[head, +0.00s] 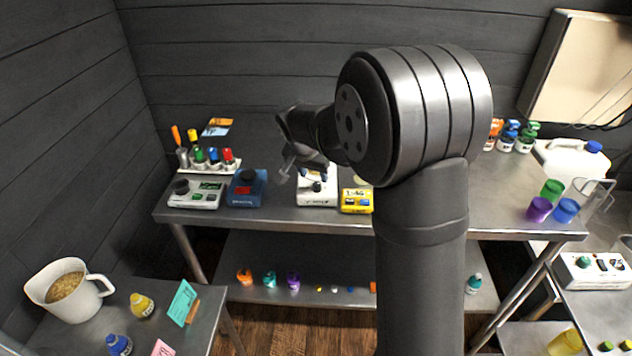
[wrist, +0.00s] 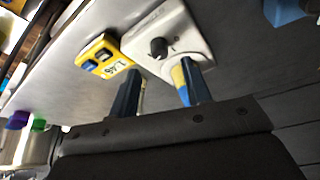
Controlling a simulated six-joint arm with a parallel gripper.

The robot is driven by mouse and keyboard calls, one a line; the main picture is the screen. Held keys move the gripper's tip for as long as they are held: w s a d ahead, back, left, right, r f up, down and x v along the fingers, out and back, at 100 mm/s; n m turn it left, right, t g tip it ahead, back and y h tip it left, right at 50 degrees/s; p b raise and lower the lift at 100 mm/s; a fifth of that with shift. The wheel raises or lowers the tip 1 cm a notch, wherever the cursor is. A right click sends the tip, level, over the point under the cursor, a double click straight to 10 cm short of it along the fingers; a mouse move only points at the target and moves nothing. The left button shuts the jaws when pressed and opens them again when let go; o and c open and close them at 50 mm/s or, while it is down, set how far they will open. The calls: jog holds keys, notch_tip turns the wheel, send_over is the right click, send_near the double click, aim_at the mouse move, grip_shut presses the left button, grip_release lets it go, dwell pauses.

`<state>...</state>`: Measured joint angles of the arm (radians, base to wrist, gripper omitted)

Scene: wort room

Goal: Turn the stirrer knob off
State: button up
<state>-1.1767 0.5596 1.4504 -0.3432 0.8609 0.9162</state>
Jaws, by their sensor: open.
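A white unit with a black knob on its front, which looks like the stirrer (head: 317,198), stands on the metal bench below my gripper. In the wrist view its white body (wrist: 185,32) and black knob (wrist: 158,47) show clearly, just beyond my fingertips. My gripper (head: 302,168) is open and empty, above and behind the front of this unit in the head view. In the wrist view its two fingers (wrist: 160,75) are spread apart, with the knob lying between their lines and not touched. My forearm hides part of the bench to the right.
A yellow timer (head: 357,201) stands close to the right of the white unit. A blue device (head: 247,188) and another white device (head: 194,196) stand to its left. Behind them is a rack of coloured-capped bottles (head: 210,162). The bench's right middle has free room.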

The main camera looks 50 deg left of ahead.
aim_at(317, 184)
jog(key=x, duration=0.5)
grip_shut()
